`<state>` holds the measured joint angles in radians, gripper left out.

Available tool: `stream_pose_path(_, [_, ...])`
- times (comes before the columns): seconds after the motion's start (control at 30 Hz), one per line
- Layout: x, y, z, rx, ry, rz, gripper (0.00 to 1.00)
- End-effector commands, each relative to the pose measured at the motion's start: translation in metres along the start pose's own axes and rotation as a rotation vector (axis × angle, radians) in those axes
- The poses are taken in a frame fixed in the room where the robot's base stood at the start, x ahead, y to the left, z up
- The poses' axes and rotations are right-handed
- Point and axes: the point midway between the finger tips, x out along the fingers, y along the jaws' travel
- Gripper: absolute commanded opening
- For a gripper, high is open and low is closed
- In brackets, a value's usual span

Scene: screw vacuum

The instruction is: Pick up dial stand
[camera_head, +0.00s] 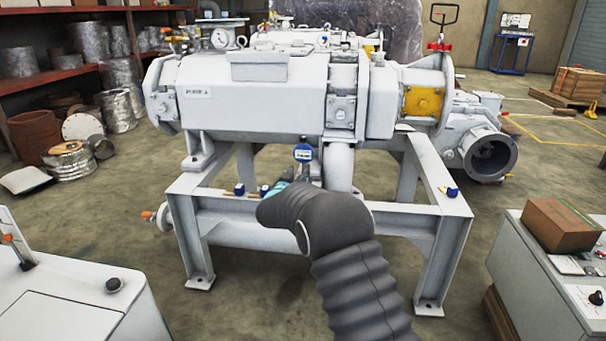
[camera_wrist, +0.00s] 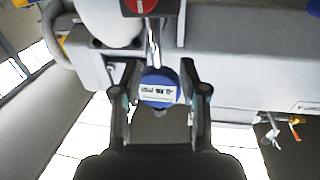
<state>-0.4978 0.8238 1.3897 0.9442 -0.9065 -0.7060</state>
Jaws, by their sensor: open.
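The dial stand has a round blue dial gauge (camera_head: 303,153) that shows just beyond the end of my arm, in front of the white machine. In the wrist view, its blue face with a pale display (camera_wrist: 158,90) sits between my gripper's fingers, on a shiny metal rod. A dark block with a red knob (camera_wrist: 140,5) is at the top edge, at the far end of that rod. My gripper (camera_wrist: 160,72) is open, one finger on each side of the gauge, with narrow gaps visible. In the head view my arm hides most of the gripper and the lower stand.
The large white machine (camera_head: 260,95) rests on a white steel frame (camera_head: 440,215) close around my gripper. A grey cabinet (camera_head: 570,290) with a brown box (camera_head: 560,225) stands at right, and a white cabinet (camera_head: 80,290) at lower left.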

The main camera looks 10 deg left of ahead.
Motion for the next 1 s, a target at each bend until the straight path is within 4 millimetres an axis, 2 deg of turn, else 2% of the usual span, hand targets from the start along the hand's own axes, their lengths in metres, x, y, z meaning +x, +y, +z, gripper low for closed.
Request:
stream_pose_path(0.4, [0.046,0.004,0.003,0.001,0.0,0.0,0.43])
stream_pose_path(0.73, [0.052,0.004,0.003,0.001,0.0,0.0,0.43])
stream_pose_path(0.77, [0.052,0.004,0.003,0.001,0.0,0.0,0.41])
stream_pose_path(0.9, [0.052,0.004,0.003,0.001,0.0,0.0,0.06])
stream_pose_path(0.93, [0.052,0.004,0.003,0.001,0.0,0.0,0.0])
stream_pose_path(1.0, [0.052,0.004,0.003,0.001,0.0,0.0,0.0])
